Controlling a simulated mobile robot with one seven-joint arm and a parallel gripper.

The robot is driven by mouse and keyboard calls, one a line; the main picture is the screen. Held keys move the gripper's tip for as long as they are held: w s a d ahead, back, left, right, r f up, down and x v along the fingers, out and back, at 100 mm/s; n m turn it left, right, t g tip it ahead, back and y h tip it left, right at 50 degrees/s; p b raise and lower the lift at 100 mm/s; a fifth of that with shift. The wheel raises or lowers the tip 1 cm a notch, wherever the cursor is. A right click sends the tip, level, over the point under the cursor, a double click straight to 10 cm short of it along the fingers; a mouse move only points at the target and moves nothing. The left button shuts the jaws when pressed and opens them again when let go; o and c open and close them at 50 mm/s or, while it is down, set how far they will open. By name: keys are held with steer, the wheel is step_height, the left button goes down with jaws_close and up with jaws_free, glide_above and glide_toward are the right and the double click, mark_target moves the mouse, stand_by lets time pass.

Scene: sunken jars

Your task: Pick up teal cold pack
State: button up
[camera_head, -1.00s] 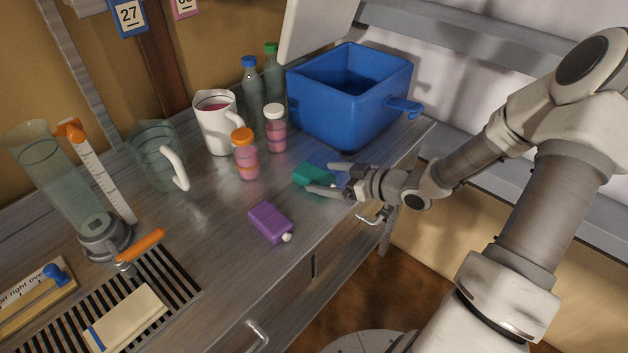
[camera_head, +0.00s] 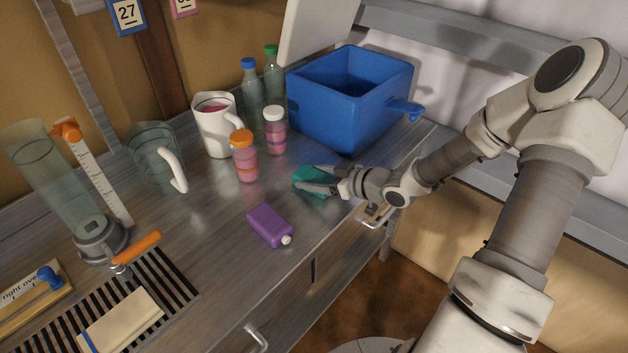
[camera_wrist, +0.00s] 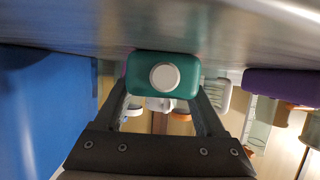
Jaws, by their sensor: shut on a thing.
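The teal cold pack (camera_head: 309,180) lies on the metal counter in front of the blue bin, with my gripper (camera_head: 316,182) around it. In the wrist view the teal cold pack (camera_wrist: 162,75) shows its end with a round white cap, between the two fingers of my gripper (camera_wrist: 161,100). The gripper is shut on the pack. The pack is at or very near the counter surface; I cannot tell whether it is lifted. The gripper hides part of it in the head view.
A blue bin (camera_head: 352,115) stands behind the pack. A purple pack (camera_head: 269,225) lies to the front left. Two pink jars, one with an orange lid (camera_head: 244,155) and one with a white lid (camera_head: 274,130), stand to the left, near a white pitcher (camera_head: 215,125) and bottles.

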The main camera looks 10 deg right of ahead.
steer(key=shift+c, duration=1.3)
steer(key=shift+r, duration=0.1)
step_height(320, 180, up, 11)
steer(key=p, duration=0.5)
step_height(320, 180, up, 12)
steer(key=m+t+h+p, duration=0.3)
steer(key=m+h+p, duration=0.2)
steer(key=p, duration=0.2)
glide_above(313, 176)
steer(key=s, duration=0.2)
steer(key=shift+w+d, duration=0.2)
